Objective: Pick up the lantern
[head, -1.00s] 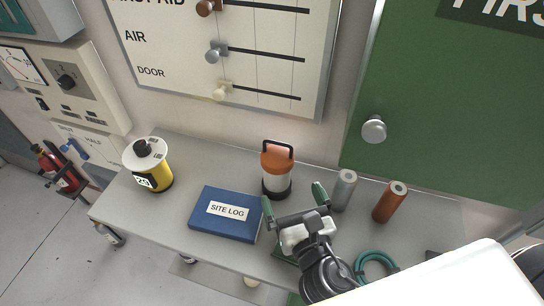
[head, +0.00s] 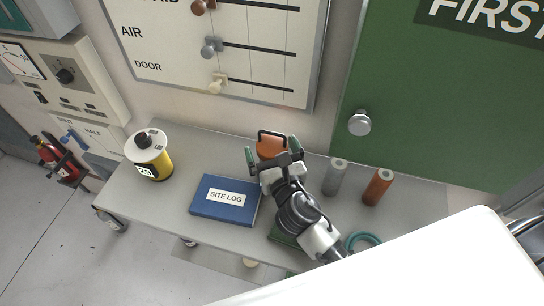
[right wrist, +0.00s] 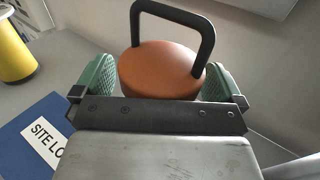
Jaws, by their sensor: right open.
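The lantern (head: 268,147) has an orange top and a black loop handle, and stands on the grey shelf (head: 180,217) near the wall. My right gripper (head: 274,157) is open, with its green fingers on either side of the orange top, and hides the lantern's lower part in the head view. In the right wrist view the lantern's orange cap (right wrist: 160,70) lies between the two green finger pads (right wrist: 160,80), with the handle rising beyond. Contact with the pads cannot be told. My left gripper is not in view.
A blue site log book (head: 226,212) lies left of my right arm. A yellow-and-white device (head: 158,166) stands farther left. A grey cylinder (head: 335,178) and a brown cylinder (head: 377,188) stand right of the lantern. A teal coil (head: 362,242) lies near the front.

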